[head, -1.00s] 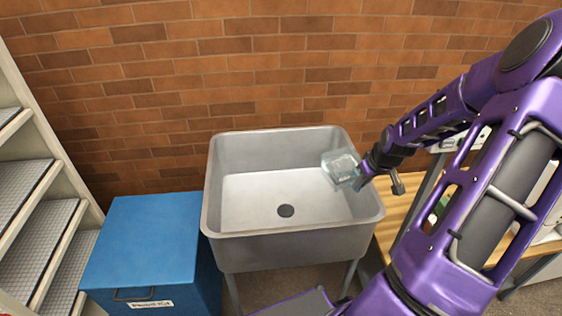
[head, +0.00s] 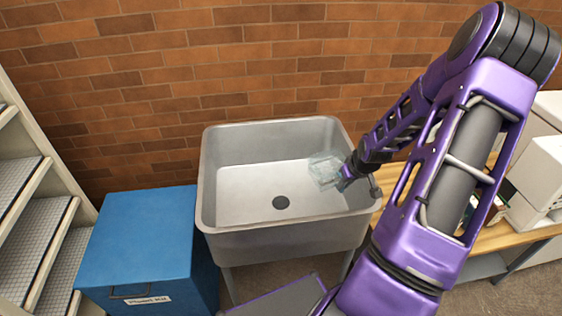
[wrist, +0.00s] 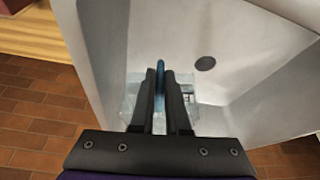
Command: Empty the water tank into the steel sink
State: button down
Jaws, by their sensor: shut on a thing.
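The water tank (head: 325,170) is a clear, pale container with a blue handle, held over the right part of the steel sink (head: 222,232). It looks tilted in the head view. My gripper (head: 346,178) is shut on the tank's handle, near the sink's right wall. In the wrist view the two dark fingers of my gripper (wrist: 160,97) close around the blue handle (wrist: 161,75), and the tank (wrist: 130,98) shows partly behind them. The sink basin (wrist: 225,35) with its round dark drain lies beyond. I cannot tell how much water is in the tank.
A blue box (head: 140,240) with a label stands left of the sink. A wooden bench (head: 500,235) with white equipment (head: 540,175) is at the right. A brick wall (head: 250,60) rises behind the sink.

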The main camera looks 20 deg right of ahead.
jog(key=w+a+f+m+h, duration=0.1)
jog(key=w+a+f+m, duration=0.15)
jog(key=a, duration=0.45)
jog(key=w+a+f+m+h, duration=0.1)
jog(key=w+a+m, duration=0.15)
jog(key=a, duration=0.35)
jog(key=w+a+r+m, duration=0.1)
jog(key=w+a+r, duration=0.2)
jog(key=a, duration=0.4)
jog(key=w+a+r+m+g, duration=0.1)
jog(key=a+r, duration=0.3)
jog(key=a, duration=0.4)
jog(key=w+a+r+m+h, duration=0.1)
jog(key=w+a+r, duration=0.2)
jog(key=a, duration=0.4)
jog(key=shift+w+a+r+m+g, duration=0.3)
jog(key=shift+w+a+r, duration=0.1)
jog(key=shift+w, duration=0.45)
jog(key=shift+f, duration=0.1)
